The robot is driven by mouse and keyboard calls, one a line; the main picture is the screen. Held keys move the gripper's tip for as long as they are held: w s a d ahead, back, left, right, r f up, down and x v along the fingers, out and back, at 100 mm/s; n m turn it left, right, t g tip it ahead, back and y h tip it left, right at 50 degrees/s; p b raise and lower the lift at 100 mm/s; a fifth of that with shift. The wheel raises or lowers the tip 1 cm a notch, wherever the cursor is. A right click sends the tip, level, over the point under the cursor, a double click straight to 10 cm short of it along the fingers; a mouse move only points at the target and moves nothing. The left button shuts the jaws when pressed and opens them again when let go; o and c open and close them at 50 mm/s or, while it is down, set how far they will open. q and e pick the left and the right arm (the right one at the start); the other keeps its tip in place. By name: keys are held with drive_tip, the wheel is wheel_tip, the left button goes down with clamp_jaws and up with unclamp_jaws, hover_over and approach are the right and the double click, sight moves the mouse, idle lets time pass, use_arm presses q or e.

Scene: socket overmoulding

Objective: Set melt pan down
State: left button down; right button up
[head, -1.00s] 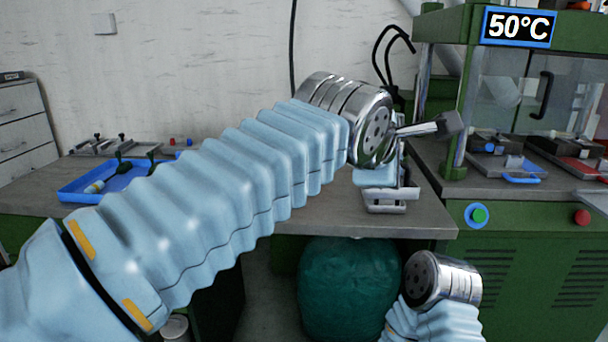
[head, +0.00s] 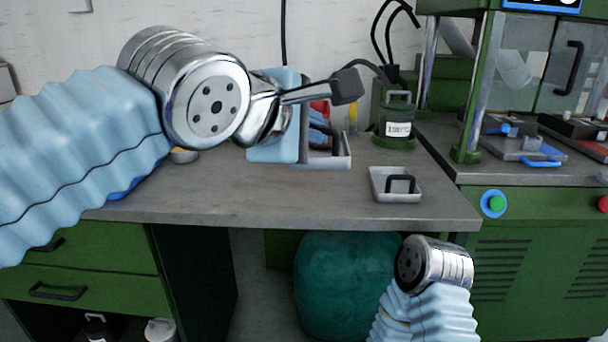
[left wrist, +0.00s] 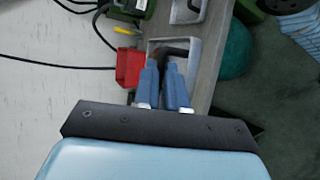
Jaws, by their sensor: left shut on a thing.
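A melt pan (head: 342,162), light grey with a dark handle, is at my left gripper (head: 318,135), over the back middle of the bench. My left gripper is shut on its handle; the arm's wrist partly hides the grip. In the left wrist view the two blue fingers (left wrist: 165,88) meet the dark handle of this pan (left wrist: 193,64). I cannot tell whether the pan touches the bench. A second, similar pan (head: 397,190) stands on the bench to the right, apart from it. My right gripper is not in view; only my right wrist shows at lower right.
The grey bench (head: 290,205) has free room in front of the held pan. A green canister (head: 396,122) with a label stands at the back right. A red bin (left wrist: 130,68) is close beside the held pan. A green press (head: 520,225) stands to the right.

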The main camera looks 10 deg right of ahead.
use_arm(q)
drive_tip(key=w+f, duration=0.1)
drive_tip(key=w, duration=0.1)
drive_tip(key=w+f+p, duration=0.1)
drive_tip(key=w, duration=0.2)
drive_tip(key=w+d+f, duration=0.1)
drive_tip(key=w, duration=0.1)
drive_tip(key=shift+w+f+p, duration=0.3)
drive_tip(key=shift+w+p, duration=0.1)
drive_tip(key=w+f, duration=0.1)
drive_tip(key=f, duration=0.2)
drive_tip(key=w+d+f, duration=0.1)
drive_tip(key=w+f, duration=0.1)
drive_tip(key=f, duration=0.1)
drive_tip(key=w+f, duration=0.2)
drive_tip(key=f, duration=0.1)
drive_tip(key=shift+d+f, duration=0.15)
drive_tip(key=c, duration=1.2)
unclamp_jaws()
